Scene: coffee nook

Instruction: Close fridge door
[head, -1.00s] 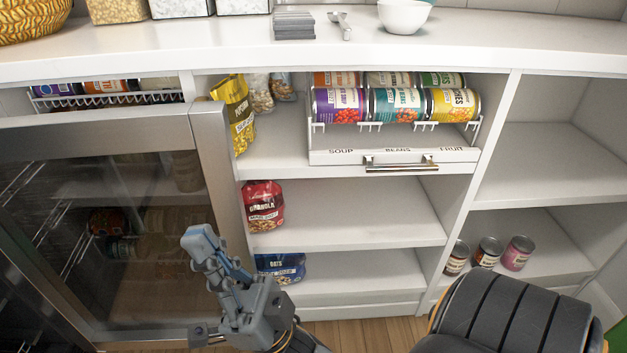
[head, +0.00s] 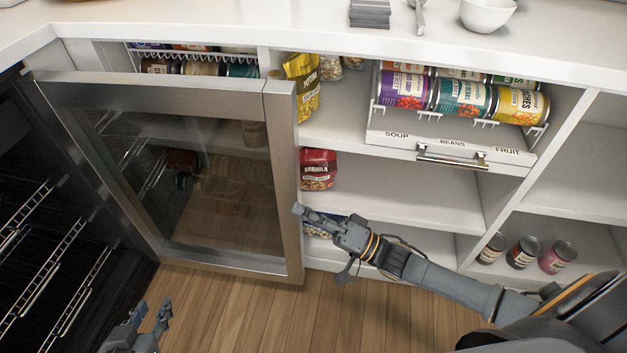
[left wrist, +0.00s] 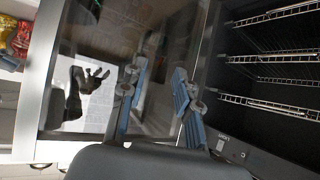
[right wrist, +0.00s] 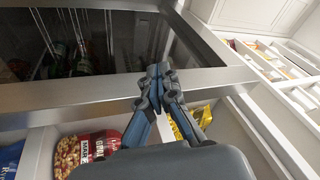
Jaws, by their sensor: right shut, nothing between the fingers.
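The fridge door (head: 278,180), dark glass in a steel frame, stands open in the head view, swung out in front of the shelving. The dark fridge interior (head: 40,240) with wire racks is exposed on the left. My right gripper (head: 300,210) is shut and empty at the door's right edge; its fingertips (right wrist: 154,78) overlap the steel frame in the right wrist view, and I cannot tell whether they touch. My left gripper (head: 150,312) is open and empty, low at the left; its spread fingers (left wrist: 155,105) face the door glass in the left wrist view.
Shelves right of the door hold a red granola bag (head: 318,169), a yellow bag (head: 302,85) and a can drawer (head: 440,152). Several cans (head: 525,252) stand lower right. The wooden floor (head: 240,310) in front is clear.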

